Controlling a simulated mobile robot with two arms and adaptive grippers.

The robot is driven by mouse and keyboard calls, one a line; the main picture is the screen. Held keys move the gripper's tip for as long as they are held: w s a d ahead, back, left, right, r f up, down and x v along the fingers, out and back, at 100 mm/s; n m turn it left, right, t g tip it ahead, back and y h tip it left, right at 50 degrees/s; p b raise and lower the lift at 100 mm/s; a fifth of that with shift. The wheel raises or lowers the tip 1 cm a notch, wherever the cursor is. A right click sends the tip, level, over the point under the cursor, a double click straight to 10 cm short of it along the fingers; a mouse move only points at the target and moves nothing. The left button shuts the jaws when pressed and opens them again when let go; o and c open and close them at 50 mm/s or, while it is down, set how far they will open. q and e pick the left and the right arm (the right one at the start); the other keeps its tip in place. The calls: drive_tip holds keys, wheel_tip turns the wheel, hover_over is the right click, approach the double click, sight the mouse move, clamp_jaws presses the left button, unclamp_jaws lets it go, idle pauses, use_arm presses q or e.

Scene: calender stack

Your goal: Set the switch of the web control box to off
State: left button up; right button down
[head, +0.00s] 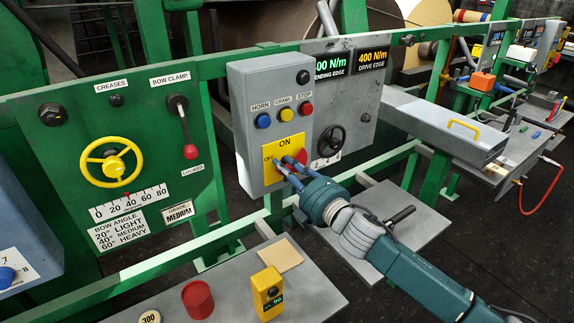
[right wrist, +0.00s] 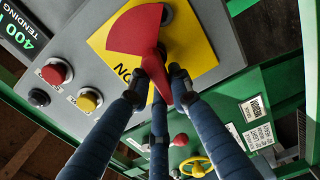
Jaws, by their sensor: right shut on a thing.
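The web control box (head: 240,95) is a grey box on the green frame, mid-picture in the head view. Its yellow plate (head: 269,171) reads ON at the top and OFF at the left. The red switch handle (head: 300,157) is mostly hidden there by my right gripper (head: 283,165). In the right wrist view, the red handle (right wrist: 137,30) stands out from the yellow plate (right wrist: 203,38), its narrow part beside the ON lettering. My right gripper (right wrist: 162,85) is shut on this handle, fingers on both sides. My left gripper is not in view.
Blue, yellow and red buttons (head: 283,116) sit above the plate. A black dial (head: 331,141) is right of the box. A green panel with a yellow handwheel (head: 104,177) is left. A shelf below holds a yellow meter (head: 268,291) and a red cylinder (head: 198,300).

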drive_tip(key=shift+s+a+f+n, duration=0.1)
drive_tip(key=shift+f+n, duration=0.4)
drive_tip(key=shift+f, duration=0.1)
drive_tip(key=c, duration=1.6)
unclamp_jaws()
drive_tip(key=shift+o, duration=0.2)
drive_tip(key=shift+r, duration=0.2)
drive_tip(key=shift+s+d, duration=0.2)
drive_tip(key=shift+d, duration=0.1)
drive_tip(key=v, duration=1.1)
drive_tip(key=shift+s, duration=0.25)
